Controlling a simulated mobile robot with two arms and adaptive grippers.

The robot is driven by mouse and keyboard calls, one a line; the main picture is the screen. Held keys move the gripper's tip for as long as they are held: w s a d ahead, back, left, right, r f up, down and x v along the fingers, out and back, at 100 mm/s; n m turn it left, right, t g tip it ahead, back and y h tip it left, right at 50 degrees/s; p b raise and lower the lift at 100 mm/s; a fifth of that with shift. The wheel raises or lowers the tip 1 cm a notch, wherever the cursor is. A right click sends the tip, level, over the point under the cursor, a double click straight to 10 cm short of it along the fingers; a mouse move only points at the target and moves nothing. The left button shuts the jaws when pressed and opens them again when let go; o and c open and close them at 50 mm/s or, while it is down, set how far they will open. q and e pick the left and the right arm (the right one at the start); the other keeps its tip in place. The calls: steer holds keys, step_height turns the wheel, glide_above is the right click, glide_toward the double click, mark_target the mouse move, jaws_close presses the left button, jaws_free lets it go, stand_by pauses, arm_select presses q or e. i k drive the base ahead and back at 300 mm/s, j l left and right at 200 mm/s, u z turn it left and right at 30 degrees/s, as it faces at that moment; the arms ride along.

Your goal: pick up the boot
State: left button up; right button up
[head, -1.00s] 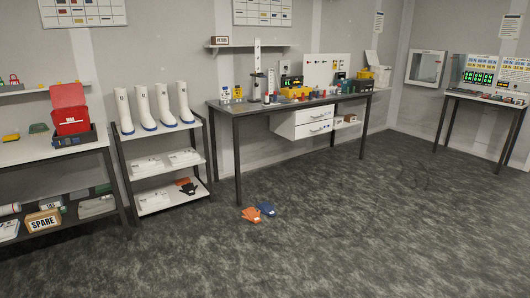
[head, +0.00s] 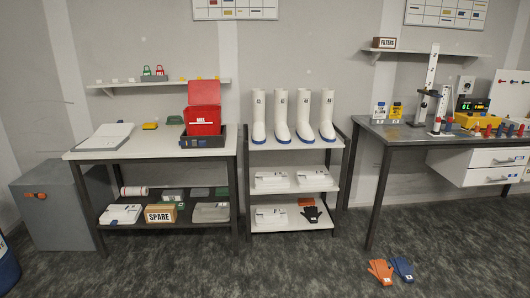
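Several white boots with blue soles stand upright in a row on the top shelf of a rack (head: 291,144). From left to right I see a first boot (head: 259,115), a second boot (head: 281,115), a third boot (head: 304,115) and, at the right end, another boot (head: 327,115). Each has a small dark mark near its top, too small to read surely. Neither of my grippers is in the head view.
A table (head: 150,150) with an open red box (head: 203,118) stands left of the rack. A workbench (head: 400,133) with instruments stands to the right. Orange gloves (head: 380,271) and blue gloves (head: 402,268) lie on the floor. The floor before the rack is clear.

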mark_target(327, 131)
steer(key=i, duration=0.75)
steer(key=i+j+z, duration=0.1)
steer(key=i, duration=0.65)
steer(key=i+j+z, duration=0.1)
steer(key=i, duration=0.7)
